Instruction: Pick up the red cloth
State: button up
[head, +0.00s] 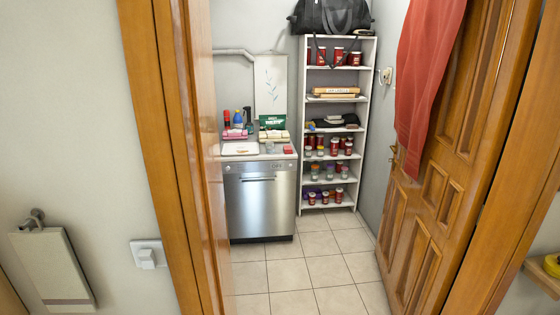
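The red cloth (425,75) hangs down over the upper part of the open wooden door at the right of the head view. Its top runs out of the picture and its lower end narrows to a point near the middle of the door. My gripper is not in view.
The wooden door (440,200) stands open at the right of a wooden door frame (170,150). Past it, the tiled floor (310,265) is clear. A steel dishwasher (262,205) and a white shelf (303,130) with jars stand at the back.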

aim_at(288, 149)
jog(key=i, duration=1.75)
jog(key=i+u, duration=0.15)
jog(key=i, duration=0.45)
jog(key=i+l+u, duration=0.1)
jog(key=i, duration=0.5)
jog(key=i+l+u, duration=0.15)
jog(key=i, duration=0.4)
jog(key=i+l+u, duration=0.15)
jog(key=i, duration=0.2)
jog(key=i+l+u, duration=0.2)
jog(key=i+l, duration=0.05)
jog(key=i, duration=0.05)
